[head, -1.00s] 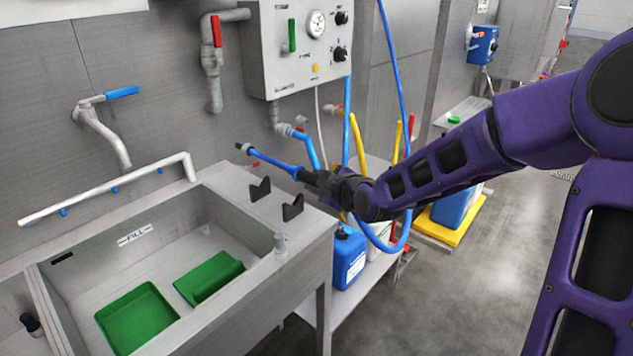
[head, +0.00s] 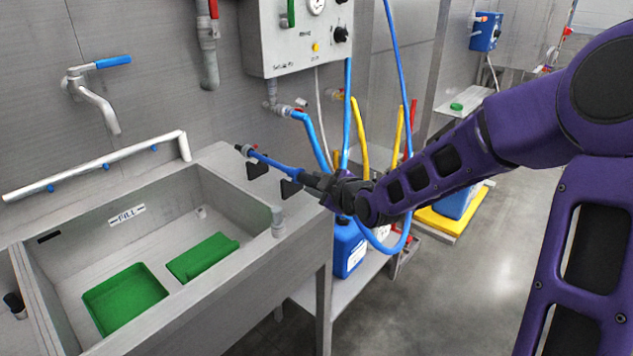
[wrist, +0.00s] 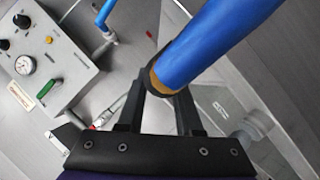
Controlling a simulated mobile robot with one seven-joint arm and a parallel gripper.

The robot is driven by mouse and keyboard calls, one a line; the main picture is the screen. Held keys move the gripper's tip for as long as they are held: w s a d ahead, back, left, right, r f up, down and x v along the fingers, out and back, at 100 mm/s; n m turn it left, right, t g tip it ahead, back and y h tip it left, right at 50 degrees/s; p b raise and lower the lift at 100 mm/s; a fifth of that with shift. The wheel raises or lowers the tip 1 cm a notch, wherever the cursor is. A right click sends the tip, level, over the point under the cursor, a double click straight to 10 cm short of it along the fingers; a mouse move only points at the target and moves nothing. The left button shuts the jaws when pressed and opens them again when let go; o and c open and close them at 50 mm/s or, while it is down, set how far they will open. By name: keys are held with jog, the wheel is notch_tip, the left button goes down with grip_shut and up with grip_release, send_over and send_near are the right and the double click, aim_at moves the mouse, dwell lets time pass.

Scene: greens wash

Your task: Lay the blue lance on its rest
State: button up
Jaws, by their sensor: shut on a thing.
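The blue lance (head: 276,164) has a dark nozzle at its far left end. My gripper (head: 314,180) is shut on its near end and holds it out over the sink's right ledge. The rest is two black V-shaped brackets, a farther one (head: 257,171) and a nearer one (head: 289,188). The lance crosses the tops of both brackets in the head view, hiding their notches; I cannot tell whether it touches them. In the wrist view the lance (wrist: 215,45) runs up and right from between my gripper's fingers (wrist: 163,95).
A steel sink (head: 255,250) with green trays (head: 125,300) lies left. A control panel (head: 298,45) is on the wall behind. A blue hose (head: 402,150) hangs beside my wrist. A blue canister (head: 349,250) stands below. Open floor lies at the right.

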jog(key=shift+f, duration=0.4)
jog(key=o, duration=1)
jog(key=shift+o, duration=0.2)
jog(key=shift+s, duration=0.1)
